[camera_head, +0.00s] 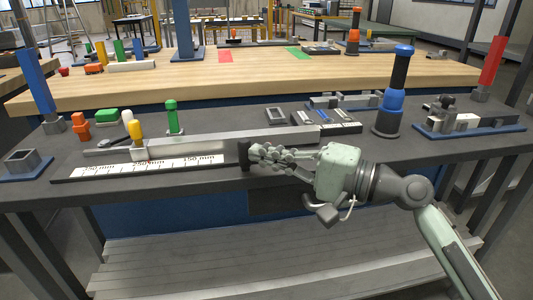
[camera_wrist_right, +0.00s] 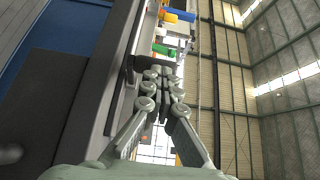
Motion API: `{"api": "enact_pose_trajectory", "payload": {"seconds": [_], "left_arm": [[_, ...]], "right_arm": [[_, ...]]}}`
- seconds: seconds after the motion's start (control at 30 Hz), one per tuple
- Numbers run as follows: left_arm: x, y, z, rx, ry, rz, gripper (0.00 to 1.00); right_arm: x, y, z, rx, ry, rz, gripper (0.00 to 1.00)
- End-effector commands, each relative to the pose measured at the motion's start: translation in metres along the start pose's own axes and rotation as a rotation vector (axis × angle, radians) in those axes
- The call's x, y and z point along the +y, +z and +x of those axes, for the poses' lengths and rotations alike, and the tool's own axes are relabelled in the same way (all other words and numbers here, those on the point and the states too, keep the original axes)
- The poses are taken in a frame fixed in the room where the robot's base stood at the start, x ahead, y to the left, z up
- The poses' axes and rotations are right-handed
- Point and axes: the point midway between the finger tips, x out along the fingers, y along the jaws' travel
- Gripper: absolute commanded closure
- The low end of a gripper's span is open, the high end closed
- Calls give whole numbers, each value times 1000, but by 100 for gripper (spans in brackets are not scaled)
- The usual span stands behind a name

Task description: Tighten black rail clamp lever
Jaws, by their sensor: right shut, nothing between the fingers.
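A black clamp part (camera_head: 243,155), which looks like the rail clamp lever, stands upright at the right end of the white ruler scale on a rail (camera_head: 150,168). My right gripper (camera_head: 262,155) reaches in from the right, with its fingertips close beside the black part. Its fingers are shut with nothing between them. In the right wrist view, the fingertips (camera_wrist_right: 160,72) come together in front of a dark part (camera_wrist_right: 130,72), partly hidden; I cannot tell whether they touch it. My left gripper is not in view.
A grey bar (camera_head: 200,142) lies behind the scale. Green (camera_head: 172,117) and yellow (camera_head: 136,131) pegs stand at the back left. A blue-and-black post (camera_head: 394,90) and a blue-based fixture (camera_head: 465,126) stand at the right. The bench's front edge is below the gripper.

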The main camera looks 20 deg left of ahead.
Motion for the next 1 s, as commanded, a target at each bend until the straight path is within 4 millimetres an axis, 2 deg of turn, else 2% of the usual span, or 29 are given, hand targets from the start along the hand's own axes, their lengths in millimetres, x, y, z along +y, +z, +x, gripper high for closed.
{"api": "enact_pose_trajectory", "payload": {"seconds": [0.03, 0.67, 0.77, 1.0], "left_arm": [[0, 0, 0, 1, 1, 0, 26], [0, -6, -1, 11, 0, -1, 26], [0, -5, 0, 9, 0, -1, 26], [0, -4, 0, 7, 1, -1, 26]], "right_arm": [[0, 11, 6, -26, -1, 4, 100], [-1, 13, 2, -31, -3, 5, 100], [0, 11, -9, -27, -2, 5, 100], [2, 4, -63, -10, -1, 4, 100]]}}
